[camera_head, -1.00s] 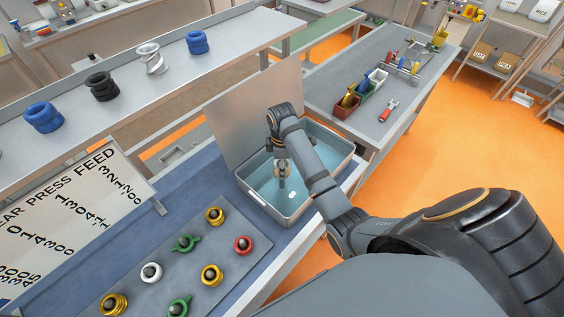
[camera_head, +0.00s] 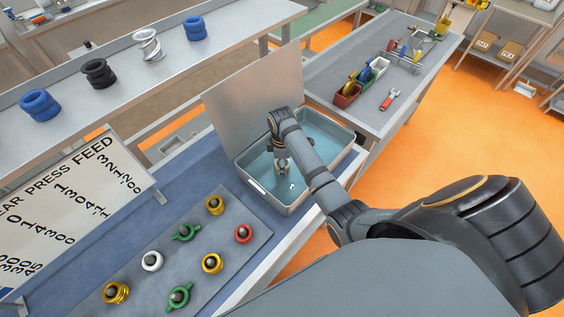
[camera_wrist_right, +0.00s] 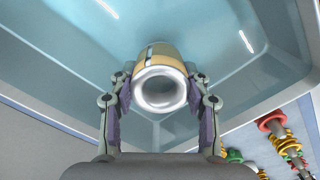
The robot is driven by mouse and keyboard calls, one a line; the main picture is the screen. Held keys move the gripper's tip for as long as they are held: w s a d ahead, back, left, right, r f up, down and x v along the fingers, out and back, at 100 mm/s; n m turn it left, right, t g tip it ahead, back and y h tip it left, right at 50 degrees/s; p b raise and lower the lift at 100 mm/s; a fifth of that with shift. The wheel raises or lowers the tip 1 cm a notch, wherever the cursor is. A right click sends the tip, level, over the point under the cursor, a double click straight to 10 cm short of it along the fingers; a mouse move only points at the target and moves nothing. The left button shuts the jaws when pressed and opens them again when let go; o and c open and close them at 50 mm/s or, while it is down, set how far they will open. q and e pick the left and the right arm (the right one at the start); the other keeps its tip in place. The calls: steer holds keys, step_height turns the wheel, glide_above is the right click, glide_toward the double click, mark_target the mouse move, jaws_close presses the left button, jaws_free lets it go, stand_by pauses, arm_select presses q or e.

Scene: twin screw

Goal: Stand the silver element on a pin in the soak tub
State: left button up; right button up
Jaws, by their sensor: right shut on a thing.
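My right gripper (camera_head: 282,168) points down inside the soak tub (camera_head: 248,184). In the right wrist view, my right gripper (camera_wrist_right: 160,78) is shut on a round hollow element with a bright silver end ring (camera_wrist_right: 160,107) and a gold-tan band, taken here as the silver element. The fingers press on both its sides. A small white spot (camera_head: 291,186) shows in the tub beside the gripper; whether it is a pin or a glint I cannot tell. No pin is clearly visible under the element. My left gripper is not in view.
A grey board (camera_head: 230,262) with several coloured elements on pegs lies left of the tub. A splash plate (camera_head: 250,95) stands behind the tub. The back shelf holds blue and black elements and a silver spiral one (camera_head: 148,45). A tool bench (camera_head: 350,70) stands right.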

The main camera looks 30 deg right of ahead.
stand_by(0.6)
steer(key=shift+f+b, duration=0.7)
steer(key=shift+f, duration=0.75)
steer(key=o, duration=1.6)
steer(key=shift+c, duration=0.2)
steer(key=shift+s, duration=0.1)
steer(key=shift+r, duration=0.1)
step_height(320, 180, up, 12)
steer(key=shift+f, duration=0.2)
